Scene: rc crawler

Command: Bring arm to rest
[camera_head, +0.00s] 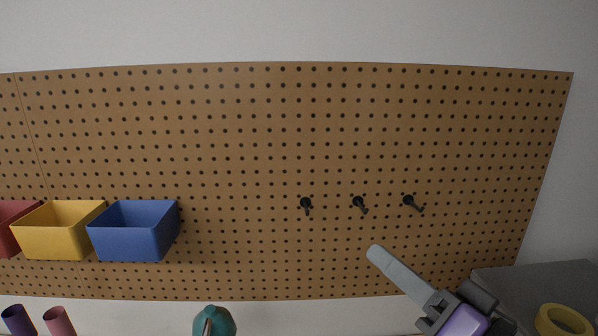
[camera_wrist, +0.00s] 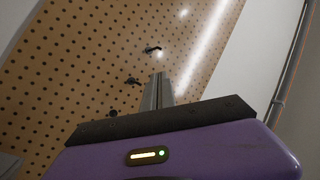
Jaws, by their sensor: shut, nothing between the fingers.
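My gripper (camera_head: 377,252) is at the lower right in the head view, with a purple body and long grey fingers pointing up and left toward the pegboard (camera_head: 250,130). The fingers are together with nothing between them. The gripper also shows in the wrist view (camera_wrist: 158,78), its fingers pointing toward the pegboard. In the head view the fingertips appear just below the black hooks on the board; the exact gap to the board I cannot tell.
Three black hooks (camera_head: 359,203) stick out of the pegboard. A blue bin (camera_head: 135,240), a yellow bin (camera_head: 55,240) and a red bin (camera_head: 10,240) hang at left. A teal object (camera_head: 222,322), two tubes (camera_head: 60,322), a yellow ring (camera_head: 545,322) and a grey box (camera_head: 560,280) stand low.

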